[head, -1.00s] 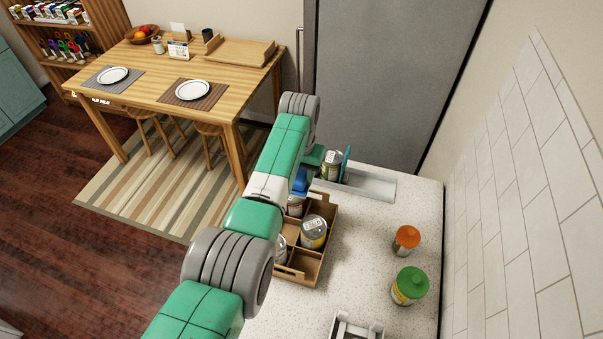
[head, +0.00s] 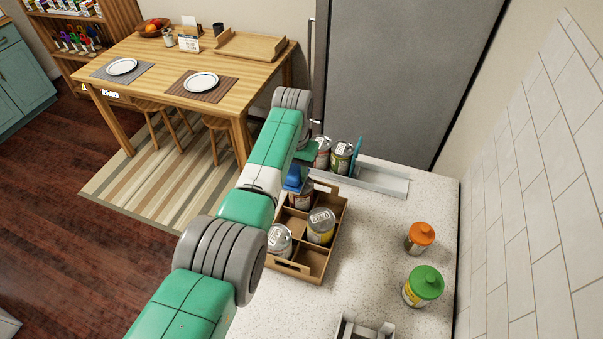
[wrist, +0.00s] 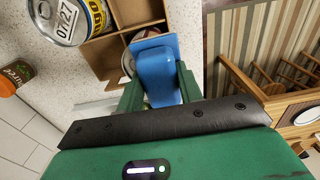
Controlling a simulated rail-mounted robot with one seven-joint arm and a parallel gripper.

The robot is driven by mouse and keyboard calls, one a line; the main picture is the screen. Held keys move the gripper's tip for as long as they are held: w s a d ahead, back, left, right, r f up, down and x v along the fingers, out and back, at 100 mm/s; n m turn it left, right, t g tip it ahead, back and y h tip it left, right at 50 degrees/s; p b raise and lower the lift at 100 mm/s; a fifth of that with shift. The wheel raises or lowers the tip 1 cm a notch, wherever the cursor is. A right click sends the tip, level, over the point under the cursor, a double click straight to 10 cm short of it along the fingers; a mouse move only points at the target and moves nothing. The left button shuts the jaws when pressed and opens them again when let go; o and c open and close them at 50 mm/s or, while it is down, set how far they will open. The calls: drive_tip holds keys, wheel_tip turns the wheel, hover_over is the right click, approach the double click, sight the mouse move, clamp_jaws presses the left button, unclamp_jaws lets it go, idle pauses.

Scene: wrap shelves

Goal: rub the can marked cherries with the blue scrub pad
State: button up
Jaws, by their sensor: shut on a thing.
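My gripper (wrist: 160,88) is shut on the blue scrub pad (wrist: 156,70), seen close up in the wrist view. In the head view the pad (head: 293,181) is over the far end of a divided cardboard crate (head: 338,232). It is right at a can (head: 303,199) there, which is partly hidden; I cannot tell whether they touch. Two more cans stand in the crate: a yellow-labelled one (head: 320,228) and a silver-topped one (head: 279,241). The yellow-labelled can also shows in the wrist view (wrist: 68,20), with a date on its lid. I cannot read which can is marked cherries.
Behind the crate, two cans (head: 341,157) and a blue upright panel (head: 355,157) stand at a grey tray (head: 383,182). Orange-lidded (head: 420,238) and green-lidded (head: 423,287) jars stand on the right of the speckled counter (head: 385,225). A tiled wall bounds it at right.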

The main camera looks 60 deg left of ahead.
drive_tip(key=w+d, duration=0.1)
drive_tip(key=w+d+p, duration=0.1)
drive_tip(key=d, duration=0.1)
drive_tip(key=shift+w+d+r+p, duration=0.15)
drive_tip(key=shift+r+p, duration=0.25)
drive_tip(key=shift+p, duration=0.1)
wheel_tip(320, 180, up, 7)
drive_tip(key=p, duration=0.6)
